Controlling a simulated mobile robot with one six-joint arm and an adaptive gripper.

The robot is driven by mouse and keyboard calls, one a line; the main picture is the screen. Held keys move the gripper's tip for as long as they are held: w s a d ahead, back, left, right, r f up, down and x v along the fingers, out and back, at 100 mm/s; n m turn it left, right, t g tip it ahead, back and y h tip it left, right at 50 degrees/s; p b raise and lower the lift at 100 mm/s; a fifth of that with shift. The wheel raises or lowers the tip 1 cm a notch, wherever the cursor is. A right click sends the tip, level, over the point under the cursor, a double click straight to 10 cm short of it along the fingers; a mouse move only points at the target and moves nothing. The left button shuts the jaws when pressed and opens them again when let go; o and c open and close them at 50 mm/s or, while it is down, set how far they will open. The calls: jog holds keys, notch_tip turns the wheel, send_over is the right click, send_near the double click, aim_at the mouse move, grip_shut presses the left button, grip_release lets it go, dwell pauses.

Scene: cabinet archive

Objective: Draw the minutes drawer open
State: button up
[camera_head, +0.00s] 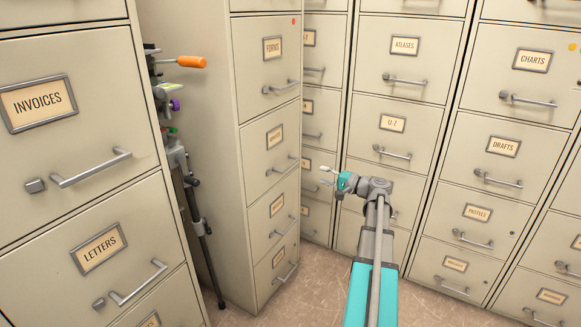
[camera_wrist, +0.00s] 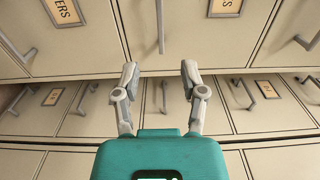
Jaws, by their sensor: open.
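I cannot read the word minutes on any label. In the head view, the cabinet under the forms drawer (camera_head: 266,62) has several drawers with small labels; the second drawer's label (camera_head: 275,137) is too small to read surely, and its bar handle (camera_head: 285,166) lies flush with a shut front. My gripper (camera_head: 324,177) is in front of the cabinets, right of that cabinet's lower drawers and apart from the handles as far as I can tell. In the wrist view my gripper (camera_wrist: 158,70) is open and empty, its two fingers apart, with drawer fronts and a vertical handle (camera_wrist: 160,25) beyond.
A tall cabinet with the invoices drawer (camera_head: 40,101) and letters drawer (camera_head: 99,247) stands close on the left. A dark stand with an orange-handled tool (camera_head: 191,62) fills the gap behind it. Cabinets with charts (camera_head: 532,60) and drafts (camera_head: 504,146) line the right. Brown floor (camera_head: 310,290) shows between.

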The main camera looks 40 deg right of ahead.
aim_at(292, 166)
jog(key=x, duration=1.3)
jog(key=shift+w, duration=0.25)
grip_shut()
